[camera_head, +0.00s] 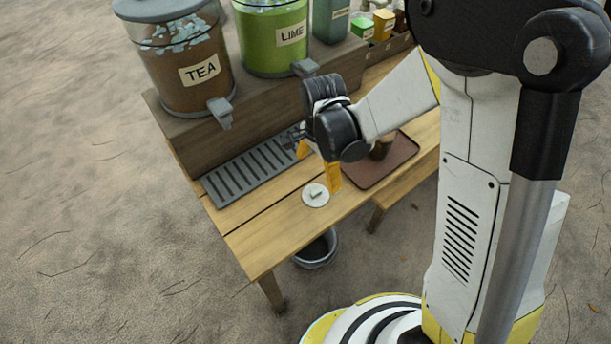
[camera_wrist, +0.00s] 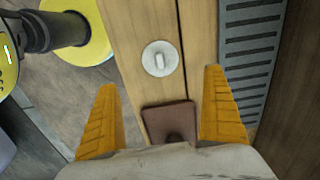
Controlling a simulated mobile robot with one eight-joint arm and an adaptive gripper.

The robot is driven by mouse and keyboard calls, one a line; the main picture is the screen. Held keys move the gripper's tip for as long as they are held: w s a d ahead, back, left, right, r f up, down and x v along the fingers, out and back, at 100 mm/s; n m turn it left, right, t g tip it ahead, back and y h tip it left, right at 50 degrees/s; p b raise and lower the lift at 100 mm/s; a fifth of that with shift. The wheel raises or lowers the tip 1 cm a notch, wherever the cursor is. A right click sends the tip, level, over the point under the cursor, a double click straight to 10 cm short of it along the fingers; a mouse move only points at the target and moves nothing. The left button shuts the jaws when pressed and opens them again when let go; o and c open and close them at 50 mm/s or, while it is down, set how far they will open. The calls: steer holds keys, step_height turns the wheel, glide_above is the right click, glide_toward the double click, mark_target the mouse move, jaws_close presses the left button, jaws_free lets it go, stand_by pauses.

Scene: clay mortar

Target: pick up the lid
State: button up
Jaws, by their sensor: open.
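The lid (camera_head: 315,195) is a small white disc with a raised knob, lying flat on the wooden table near its front edge. In the wrist view the lid (camera_wrist: 160,58) is ahead of the fingertips, a little above centre, and fully visible. My gripper (camera_head: 318,168) has yellow-orange fingers and is above the table, close behind the lid in the head view. In the wrist view my gripper (camera_wrist: 160,80) is open, with nothing visible between its fingers and the lid apart from them.
A brown tray (camera_head: 402,150) with a dark cup lies right of the lid. A slatted grey drip grate (camera_head: 250,172) is to the left. TEA (camera_head: 180,60) and LIME (camera_head: 272,35) dispensers stand on a raised shelf behind. A bucket (camera_head: 317,250) is below the table. The table's front-left end is clear.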

mark_target(316, 191)
step_height(316, 191, down, 5)
steer(key=shift+s+f+b, duration=0.1)
steer(key=shift+b, duration=0.95)
step_height(316, 191, down, 5)
steer(key=b, duration=0.3)
steer(key=shift+a+f, duration=0.15)
steer(key=shift+f, duration=0.05)
steer(key=shift+r, duration=0.1)
steer(key=c, duration=0.9)
